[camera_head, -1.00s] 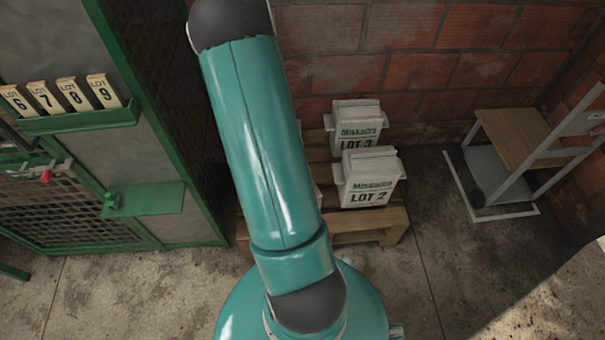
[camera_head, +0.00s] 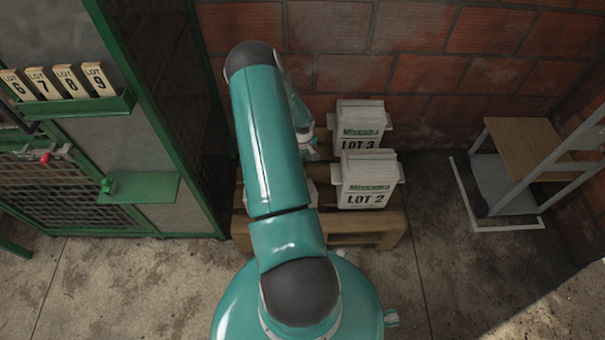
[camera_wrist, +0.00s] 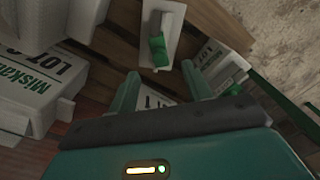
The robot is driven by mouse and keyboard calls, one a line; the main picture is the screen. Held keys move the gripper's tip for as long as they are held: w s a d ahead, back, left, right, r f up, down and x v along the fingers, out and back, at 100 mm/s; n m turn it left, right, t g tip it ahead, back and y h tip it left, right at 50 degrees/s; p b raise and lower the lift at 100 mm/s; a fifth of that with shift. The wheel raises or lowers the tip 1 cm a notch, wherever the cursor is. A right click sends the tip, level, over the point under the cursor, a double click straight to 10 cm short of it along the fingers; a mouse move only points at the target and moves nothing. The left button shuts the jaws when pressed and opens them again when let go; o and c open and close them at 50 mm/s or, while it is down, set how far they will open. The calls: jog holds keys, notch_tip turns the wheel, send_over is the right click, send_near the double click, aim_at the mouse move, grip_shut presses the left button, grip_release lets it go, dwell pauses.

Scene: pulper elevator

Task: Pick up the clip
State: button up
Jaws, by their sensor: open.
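A small green piece that looks like the clip (camera_wrist: 158,50) sits on the white top of a lot box (camera_wrist: 172,20) in the wrist view. My gripper (camera_wrist: 162,82) is open, with its two green fingers apart and nothing between them. The clip lies just beyond the fingertips, roughly centred between them; the distance in depth is unclear. In the head view the clip cannot be seen, and my arm hides most of the gripper behind it.
White lot boxes LOT 3 (camera_head: 360,125) and LOT 2 (camera_head: 368,186) stand on a wooden pallet (camera_head: 375,225) against the brick wall. A green cabinet (camera_head: 140,188) stands left; a trolley (camera_head: 525,150) stands right. Floor in front is clear.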

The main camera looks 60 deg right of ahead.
notch_tip(320, 180, down, 7)
jog(key=shift+s+f, duration=0.1)
jog(key=shift+f, duration=0.1)
grip_shut()
dwell(0.4)
